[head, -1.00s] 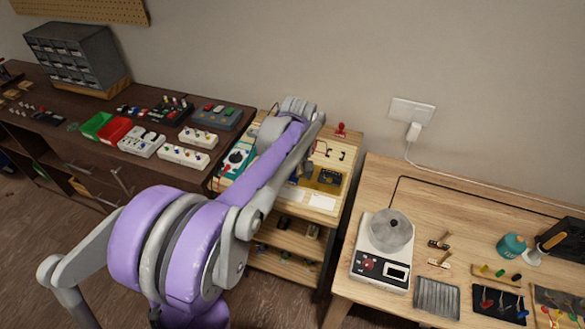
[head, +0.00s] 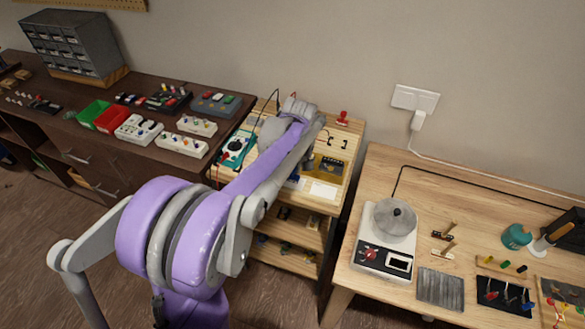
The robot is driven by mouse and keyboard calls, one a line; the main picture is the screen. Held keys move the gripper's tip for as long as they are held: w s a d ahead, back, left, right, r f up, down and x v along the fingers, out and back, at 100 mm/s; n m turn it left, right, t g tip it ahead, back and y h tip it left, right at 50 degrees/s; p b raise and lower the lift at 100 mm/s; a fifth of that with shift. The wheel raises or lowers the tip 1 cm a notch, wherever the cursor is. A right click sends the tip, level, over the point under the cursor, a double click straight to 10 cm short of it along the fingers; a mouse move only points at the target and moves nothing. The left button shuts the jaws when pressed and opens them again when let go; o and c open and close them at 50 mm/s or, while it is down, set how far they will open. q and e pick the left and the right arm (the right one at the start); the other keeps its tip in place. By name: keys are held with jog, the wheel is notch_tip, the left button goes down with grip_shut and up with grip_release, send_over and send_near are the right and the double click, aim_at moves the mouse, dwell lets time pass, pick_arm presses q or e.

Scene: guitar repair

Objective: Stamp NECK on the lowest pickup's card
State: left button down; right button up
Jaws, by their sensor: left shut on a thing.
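My left arm reaches over the small shelf stand (head: 327,207), and its wrist and forearm hide much of the top. My left gripper (head: 301,172) is low over the stand, mostly behind my forearm. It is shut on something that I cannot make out. White cards (head: 321,190) lie at the front of the top, close to the gripper. A yellowish pickup tray with dark parts (head: 330,168) sits just behind them. A red-handled stamp (head: 342,117) stands upright at the back right corner. Lettering is too small to read. My right gripper is not in view.
A teal meter (head: 236,148) lies at the stand's left. The right bench carries a scale (head: 385,262) and tools. A gap separates the stand from that bench.

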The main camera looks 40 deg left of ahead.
pick_arm(q)
jog(key=shift+f+b, duration=0.4)
jog(key=shift+f, duration=0.25)
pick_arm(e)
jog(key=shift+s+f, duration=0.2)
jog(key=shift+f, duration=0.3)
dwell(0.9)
pick_arm(q)
jog(key=shift+r, duration=0.15)
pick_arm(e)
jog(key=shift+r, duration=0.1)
pick_arm(q)
jog(key=shift+r+p, duration=1.85)
jog(key=shift+r, duration=1.6)
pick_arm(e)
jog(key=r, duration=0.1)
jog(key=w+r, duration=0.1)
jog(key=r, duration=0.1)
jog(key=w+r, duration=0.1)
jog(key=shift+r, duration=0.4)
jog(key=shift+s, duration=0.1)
pick_arm(q)
jog(key=shift+f, duration=0.15)
